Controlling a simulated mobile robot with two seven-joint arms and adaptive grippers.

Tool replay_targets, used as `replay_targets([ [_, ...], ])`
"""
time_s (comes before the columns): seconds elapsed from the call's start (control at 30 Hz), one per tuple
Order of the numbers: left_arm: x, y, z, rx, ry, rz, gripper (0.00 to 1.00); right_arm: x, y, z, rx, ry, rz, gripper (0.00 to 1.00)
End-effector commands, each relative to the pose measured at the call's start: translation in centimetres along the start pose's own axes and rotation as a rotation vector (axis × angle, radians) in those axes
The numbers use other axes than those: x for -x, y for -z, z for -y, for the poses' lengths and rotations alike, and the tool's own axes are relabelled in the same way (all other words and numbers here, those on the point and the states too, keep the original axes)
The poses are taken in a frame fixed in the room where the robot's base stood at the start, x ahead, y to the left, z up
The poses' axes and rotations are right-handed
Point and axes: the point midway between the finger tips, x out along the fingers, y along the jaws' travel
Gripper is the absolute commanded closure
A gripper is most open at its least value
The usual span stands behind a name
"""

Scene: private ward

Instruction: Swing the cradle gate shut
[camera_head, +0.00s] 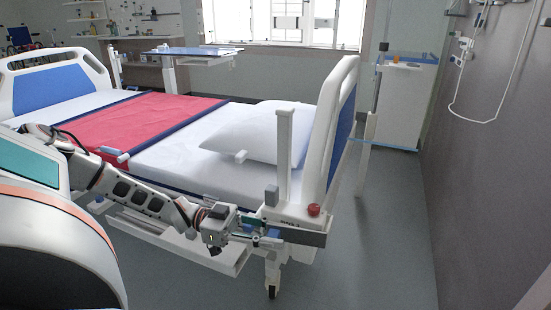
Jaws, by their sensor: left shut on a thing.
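My left arm reaches in from the left, low along the bed's near side. My left gripper (262,238) is at the left end of the cradle, shut on a small part there that looks like the cradle gate. The fingers and the dark cradle parts overlap, so the gate's outline and how far it stands open cannot be told. My right gripper is not in view.
The bed (165,168) has a red blanket (145,120), a white pillow (265,130) and a blue-and-white end board (338,130). A white cabinet (405,105) stands behind it at right. Grey floor (385,230) is clear right of the bed.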

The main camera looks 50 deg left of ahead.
Motion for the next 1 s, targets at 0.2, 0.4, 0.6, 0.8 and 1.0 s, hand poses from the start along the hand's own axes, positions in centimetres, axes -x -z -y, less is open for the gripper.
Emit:
replay_targets([
  [0.2, 0.0, -0.5, -0.5, 0.002, -0.007, 0.009, 1.0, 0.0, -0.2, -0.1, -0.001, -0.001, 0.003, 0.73],
  [0.4, 0.0, -0.3, -0.3, 0.001, -0.005, 0.006, 0.62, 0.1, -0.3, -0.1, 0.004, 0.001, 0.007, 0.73],
  [0.6, 0.0, -0.2, -0.2, -0.001, -0.003, 0.004, 0.62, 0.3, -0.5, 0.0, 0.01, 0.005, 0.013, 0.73],
  [0.8, 1.2, -0.3, -0.3, 0.003, -0.007, 0.009, 0.62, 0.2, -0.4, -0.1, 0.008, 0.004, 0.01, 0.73],
  [1.0, 3.9, -0.2, -0.1, 0.0, -0.005, 0.009, 0.62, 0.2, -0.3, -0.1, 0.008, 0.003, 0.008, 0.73],
])
